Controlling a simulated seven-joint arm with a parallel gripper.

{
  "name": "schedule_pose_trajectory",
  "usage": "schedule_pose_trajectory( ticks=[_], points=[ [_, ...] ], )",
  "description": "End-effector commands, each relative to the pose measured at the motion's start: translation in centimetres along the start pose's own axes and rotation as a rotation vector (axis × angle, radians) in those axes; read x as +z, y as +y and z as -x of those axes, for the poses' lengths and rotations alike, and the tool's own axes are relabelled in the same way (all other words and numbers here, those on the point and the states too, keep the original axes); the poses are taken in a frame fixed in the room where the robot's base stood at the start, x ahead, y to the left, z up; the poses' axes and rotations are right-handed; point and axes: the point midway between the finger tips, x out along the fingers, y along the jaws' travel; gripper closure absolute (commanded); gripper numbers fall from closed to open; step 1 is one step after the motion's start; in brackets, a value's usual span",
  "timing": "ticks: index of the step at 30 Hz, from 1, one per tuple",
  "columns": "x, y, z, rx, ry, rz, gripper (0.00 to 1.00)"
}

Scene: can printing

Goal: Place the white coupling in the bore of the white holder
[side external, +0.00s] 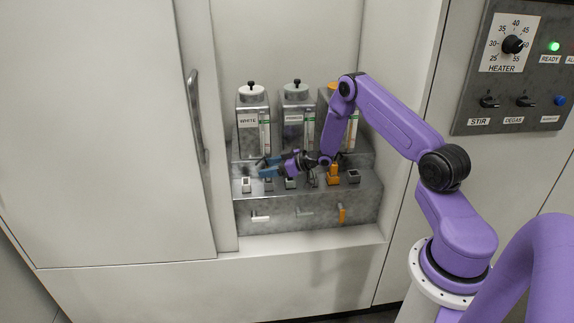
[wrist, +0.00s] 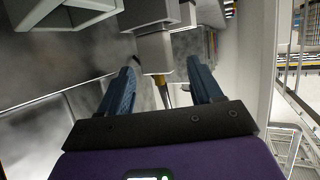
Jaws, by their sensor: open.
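My gripper (side external: 268,166) is open, with its blue fingers pointing left above the front ledge of the metal unit. In the wrist view the fingers (wrist: 160,88) stand apart on both sides of a pale, tapered block (wrist: 155,52) with a gold-coloured band and thin tip. This block may be the white coupling; I cannot be sure. Gaps show between it and the fingers. The white holder (side external: 246,185) appears as a small pale block at the left of the ledge, just below and left of the fingers. Its bore is too small to make out.
A white-lidded canister (side external: 252,100) labelled WHITE stands behind, beside a grey one (side external: 297,98). An orange piece (side external: 333,175) and a grey holder (side external: 353,177) stand to the right on the ledge. A white lever (side external: 260,217) lies across the front face. Alcove walls enclose both sides.

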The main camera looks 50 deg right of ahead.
Motion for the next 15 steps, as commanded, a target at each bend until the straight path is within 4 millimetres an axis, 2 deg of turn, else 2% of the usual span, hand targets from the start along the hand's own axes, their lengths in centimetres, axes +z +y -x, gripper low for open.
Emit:
schedule_pose_trajectory(
  ticks=[9,15],
  points=[
    [0.0,0.1,6.1,0.004,0.0,-0.002,0.35],
    [0.0,0.1,9.3,0.004,0.0,-0.001,0.35]
  ],
)
